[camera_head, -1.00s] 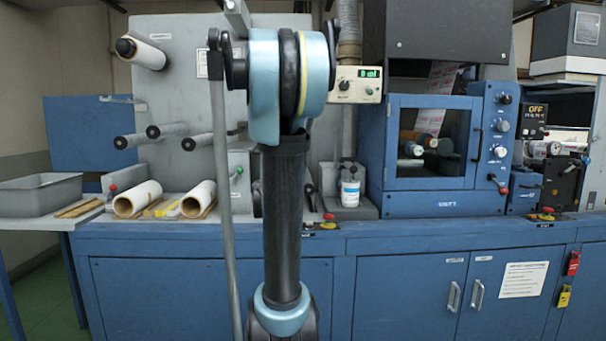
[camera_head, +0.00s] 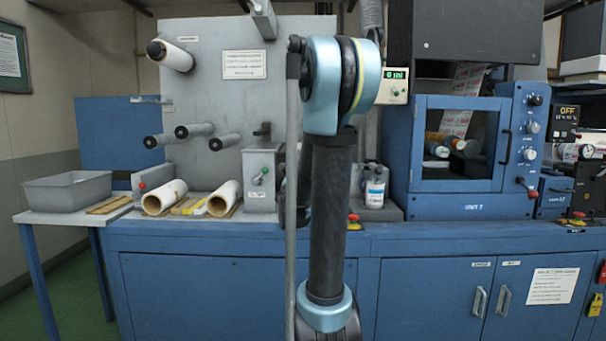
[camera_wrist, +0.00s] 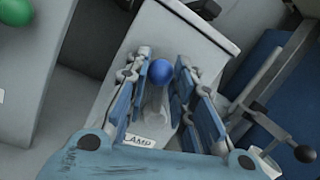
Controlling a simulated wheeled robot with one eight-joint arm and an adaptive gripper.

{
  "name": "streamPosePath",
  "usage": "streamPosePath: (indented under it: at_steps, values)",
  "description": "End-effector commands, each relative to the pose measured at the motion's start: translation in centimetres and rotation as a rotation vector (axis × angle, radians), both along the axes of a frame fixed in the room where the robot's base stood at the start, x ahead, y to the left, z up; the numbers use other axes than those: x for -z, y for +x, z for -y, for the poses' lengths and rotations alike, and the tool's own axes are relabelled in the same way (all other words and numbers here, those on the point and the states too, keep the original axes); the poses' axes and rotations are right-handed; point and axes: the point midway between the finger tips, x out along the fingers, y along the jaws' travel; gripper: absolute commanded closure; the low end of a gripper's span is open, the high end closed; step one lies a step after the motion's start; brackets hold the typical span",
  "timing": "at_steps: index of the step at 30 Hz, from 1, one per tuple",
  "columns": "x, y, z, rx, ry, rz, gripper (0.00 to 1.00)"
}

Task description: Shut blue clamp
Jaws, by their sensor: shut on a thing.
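The blue clamp shows in the wrist view as a round blue knob (camera_wrist: 160,74) on a grey stem, over a pale grey box with a label (camera_wrist: 141,141) reading "CLAMP" in part. My gripper (camera_wrist: 163,82) has a finger on each side of the knob and stem and is shut on the clamp's handle. The fingers partly cover the stem, and its lower end is hard to make out. In the head view my arm hides the gripper and the blue clamp.
A green knob (camera_wrist: 14,11) is at the upper left of the wrist view. A grey bar with a black ball (camera_wrist: 305,153) is to the right. In the head view, paper rolls (camera_head: 165,197) and a grey bin (camera_head: 68,190) are on the left, and a windowed blue cabinet (camera_head: 458,204) is on the right.

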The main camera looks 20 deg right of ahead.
Motion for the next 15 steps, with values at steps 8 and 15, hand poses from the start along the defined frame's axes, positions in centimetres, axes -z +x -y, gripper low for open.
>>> streamPosePath:
  at_steps: [8,15]
  values:
    - [0.6,0.1,-0.8,0.003,-0.174,-0.048,1.00]
    - [0.9,0.3,-1.3,0.002,-0.257,-0.071,1.00]
